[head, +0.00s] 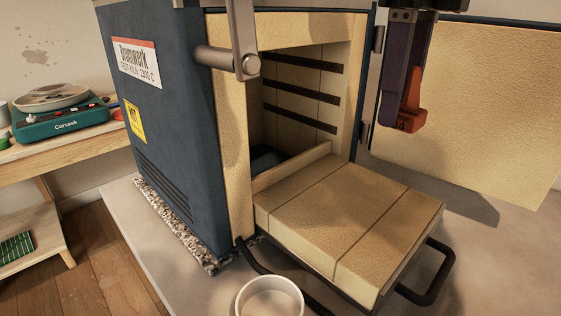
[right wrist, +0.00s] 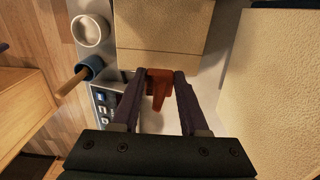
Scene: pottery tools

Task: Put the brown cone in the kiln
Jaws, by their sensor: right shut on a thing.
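The brown cone (head: 409,107) is a small reddish-brown piece, narrow at the top and wider at its lower end, with a mark on it. My right gripper (head: 406,95) is shut on it and holds it in the air. In the right wrist view the cone (right wrist: 158,92) sits between both dark fingertips (right wrist: 160,76). The blue kiln (head: 170,110) stands open, with a pale brick chamber (head: 300,95). The cone is outside it, to the right of the opening in the head view. Part of the chamber floor is hidden.
A thick brick slab (head: 345,215) with a dark handle (head: 440,275) juts from below the opening. The open door (head: 470,110) stands at right. A white bowl (head: 268,298) is in front. The right wrist view shows a blue cup (right wrist: 92,68) holding a wooden-handled tool.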

